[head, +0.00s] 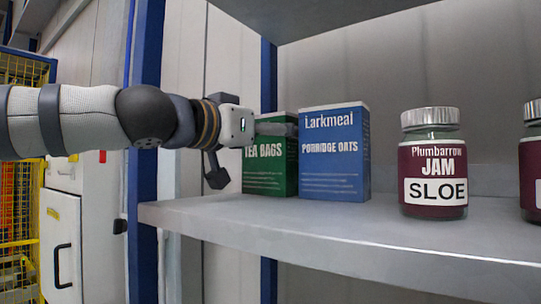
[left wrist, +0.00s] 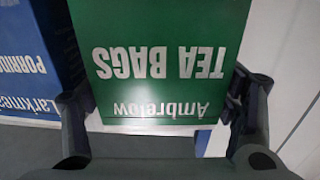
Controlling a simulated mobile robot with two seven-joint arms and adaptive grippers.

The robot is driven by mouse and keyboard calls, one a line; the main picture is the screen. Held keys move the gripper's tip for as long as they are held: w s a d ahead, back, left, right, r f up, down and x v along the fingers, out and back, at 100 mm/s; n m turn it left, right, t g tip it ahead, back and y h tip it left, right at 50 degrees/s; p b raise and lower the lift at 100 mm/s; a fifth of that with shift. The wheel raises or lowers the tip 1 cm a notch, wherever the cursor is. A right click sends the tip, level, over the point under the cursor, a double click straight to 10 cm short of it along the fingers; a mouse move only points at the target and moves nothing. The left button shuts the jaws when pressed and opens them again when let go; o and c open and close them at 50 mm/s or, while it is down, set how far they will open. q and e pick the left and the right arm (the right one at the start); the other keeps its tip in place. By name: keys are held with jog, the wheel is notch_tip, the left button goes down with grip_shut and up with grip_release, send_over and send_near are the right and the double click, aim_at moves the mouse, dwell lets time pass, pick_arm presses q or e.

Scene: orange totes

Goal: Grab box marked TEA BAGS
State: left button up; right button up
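The green TEA BAGS box (head: 270,178) stands upright at the left end of the shelf, partly hidden behind my left gripper in the head view. In the left wrist view the box (left wrist: 160,45) shows upside down, with "Ambrelow TEA BAGS" on its face. My left gripper (head: 254,150) is open in front of the box. In the left wrist view its fingers (left wrist: 160,95) stand on either side of the box; whether either touches it I cannot tell. My right gripper is not in view.
A blue Larkmeal porridge oats box (head: 335,160) stands close on the right of the green box. A sloe jam jar (head: 433,165) and another jar (head: 532,165) stand further right on the grey shelf (head: 330,222). A blue upright (head: 146,120) is at the shelf's left end.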

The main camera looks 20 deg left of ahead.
pick_arm(q)
jog(key=shift+c, duration=1.1)
